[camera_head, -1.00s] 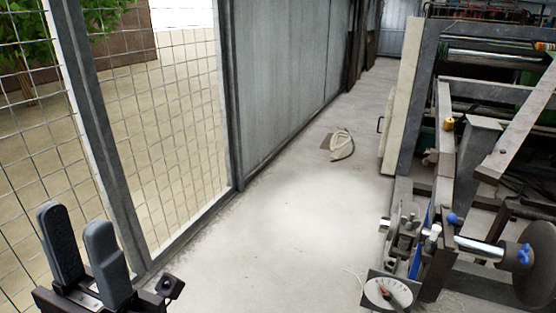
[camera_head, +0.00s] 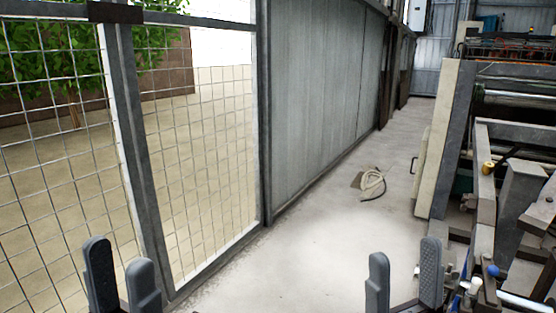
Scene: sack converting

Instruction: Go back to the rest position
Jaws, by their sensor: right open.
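My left gripper (camera_head: 119,253) shows at the bottom left of the head view, in front of the mesh fence. Its two dark grey fingers point up and stand apart, with nothing between them. My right gripper (camera_head: 404,250) shows at the bottom right, over the pale floor. Its two fingers also point up with a clear gap and nothing between them. Both grippers are apart from the things around them. The lower parts of both are cut off by the picture's bottom edge.
A wire mesh fence (camera_head: 148,170) and a grey metal wall (camera_head: 315,100) run along the left. A machine (camera_head: 447,140) with rollers and a frame stands on the right. A pale crumpled item (camera_head: 371,186) lies on the floor. The floor (camera_head: 300,240) between is mostly clear.

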